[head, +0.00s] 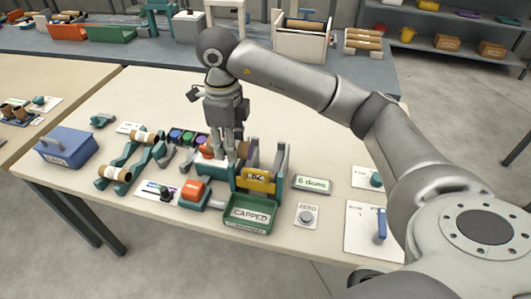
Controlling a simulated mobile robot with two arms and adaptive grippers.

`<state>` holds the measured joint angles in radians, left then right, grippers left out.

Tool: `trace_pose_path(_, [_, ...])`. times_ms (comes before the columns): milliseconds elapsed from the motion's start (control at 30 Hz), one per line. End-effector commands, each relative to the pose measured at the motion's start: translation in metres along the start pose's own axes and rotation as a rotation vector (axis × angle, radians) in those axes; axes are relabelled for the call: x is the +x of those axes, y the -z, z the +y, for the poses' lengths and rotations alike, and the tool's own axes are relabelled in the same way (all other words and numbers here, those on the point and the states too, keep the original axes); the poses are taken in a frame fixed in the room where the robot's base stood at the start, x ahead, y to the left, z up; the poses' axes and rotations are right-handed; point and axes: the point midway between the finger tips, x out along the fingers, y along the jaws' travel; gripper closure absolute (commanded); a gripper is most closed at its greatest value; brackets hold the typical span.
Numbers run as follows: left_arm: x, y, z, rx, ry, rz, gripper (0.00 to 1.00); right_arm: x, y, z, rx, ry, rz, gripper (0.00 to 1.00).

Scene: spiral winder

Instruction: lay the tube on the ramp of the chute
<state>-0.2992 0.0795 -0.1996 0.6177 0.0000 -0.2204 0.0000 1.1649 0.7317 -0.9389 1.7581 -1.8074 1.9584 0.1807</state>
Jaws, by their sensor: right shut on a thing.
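My right gripper (230,156) points down over the teal machine (280,160) at the middle of the table. It is shut on what looks like a brown tube (243,149), mostly hidden behind the fingers. Left of it, a teal sloped stand with two rails (131,154), which looks like the chute, bears one brown tube with a white band (144,137) at its upper end and another (116,173) at its lower end. The gripper is apart from this stand, to its right. My left gripper is not in view.
A green tray marked CAPPED (248,227) stands in front of the machine, with an orange-topped block (194,190) to its left. A blue box (66,147) stands at the far left. A ZERO button (306,216) and a small sign (312,184) lie to the right.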

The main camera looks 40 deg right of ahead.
Motion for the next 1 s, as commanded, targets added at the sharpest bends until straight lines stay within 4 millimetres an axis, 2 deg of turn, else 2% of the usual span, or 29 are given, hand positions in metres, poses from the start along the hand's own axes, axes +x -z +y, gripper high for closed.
trace_pose_path(33, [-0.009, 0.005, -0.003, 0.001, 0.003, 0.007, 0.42, 0.002, 0.009, -0.012, 0.009, 0.000, 0.006, 0.80])
trace_pose_path(200, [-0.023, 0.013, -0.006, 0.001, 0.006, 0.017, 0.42, 0.020, 0.029, -0.050, 0.007, -0.001, 0.006, 0.80])
trace_pose_path(400, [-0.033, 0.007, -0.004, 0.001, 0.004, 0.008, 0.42, 0.057, 0.042, -0.075, 0.003, -0.001, 0.004, 0.80])
trace_pose_path(733, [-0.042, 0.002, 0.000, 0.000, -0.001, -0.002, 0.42, 0.085, 0.053, -0.095, 0.001, 0.000, 0.004, 0.80])
trace_pose_path(833, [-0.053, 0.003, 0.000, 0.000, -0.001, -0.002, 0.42, 0.099, 0.051, -0.092, -0.001, -0.002, 0.003, 0.80])
trace_pose_path(1000, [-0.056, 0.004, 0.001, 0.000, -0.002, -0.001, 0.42, 0.113, 0.051, -0.093, -0.001, 0.001, 0.001, 0.80])
